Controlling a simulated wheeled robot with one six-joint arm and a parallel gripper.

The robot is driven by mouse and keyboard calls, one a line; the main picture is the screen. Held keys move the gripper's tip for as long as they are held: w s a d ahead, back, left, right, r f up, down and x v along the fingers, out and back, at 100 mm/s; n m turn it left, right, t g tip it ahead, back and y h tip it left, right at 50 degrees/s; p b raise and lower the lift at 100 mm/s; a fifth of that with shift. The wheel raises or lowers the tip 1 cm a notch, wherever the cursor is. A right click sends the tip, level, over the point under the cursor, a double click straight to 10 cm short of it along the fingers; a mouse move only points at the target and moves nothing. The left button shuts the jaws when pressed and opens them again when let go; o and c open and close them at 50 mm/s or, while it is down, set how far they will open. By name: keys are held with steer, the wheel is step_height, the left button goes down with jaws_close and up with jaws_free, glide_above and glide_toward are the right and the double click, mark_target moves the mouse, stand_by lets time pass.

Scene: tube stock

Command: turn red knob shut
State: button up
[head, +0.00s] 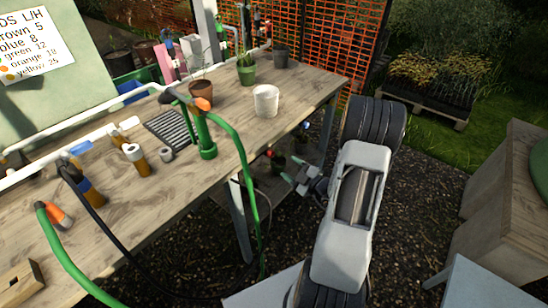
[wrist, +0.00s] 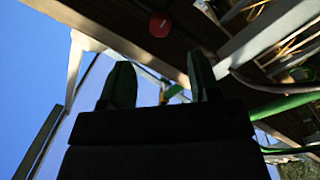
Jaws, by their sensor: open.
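A round red disc (wrist: 160,25), likely the red knob, shows near the top of the wrist view against dark brown boards. My gripper (wrist: 162,82) is open in that view, its two dark fingers apart with nothing held between them. The disc lies beyond the fingertips, roughly in line with the gap, and does not touch them. In the head view my gripper (head: 291,174) is low, beside the bench's right front edge and below its top. A small red spot (head: 269,153) shows under that edge; I cannot tell whether it is the same knob.
The wooden bench (head: 120,225) holds plant pots, such as a white pot (head: 266,101), and bottles. A green hose (head: 246,175) hangs over its front edge, left of my gripper. A bench leg (head: 239,220) stands nearby.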

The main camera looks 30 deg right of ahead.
mark_target(273, 155)
steer(key=x, duration=0.8)
steer(key=shift+w+a, duration=0.1)
steer(key=shift+w, duration=0.1)
steer(key=shift+c, duration=0.4)
steer(key=c, duration=0.8)
steer(key=shift+c, duration=0.2)
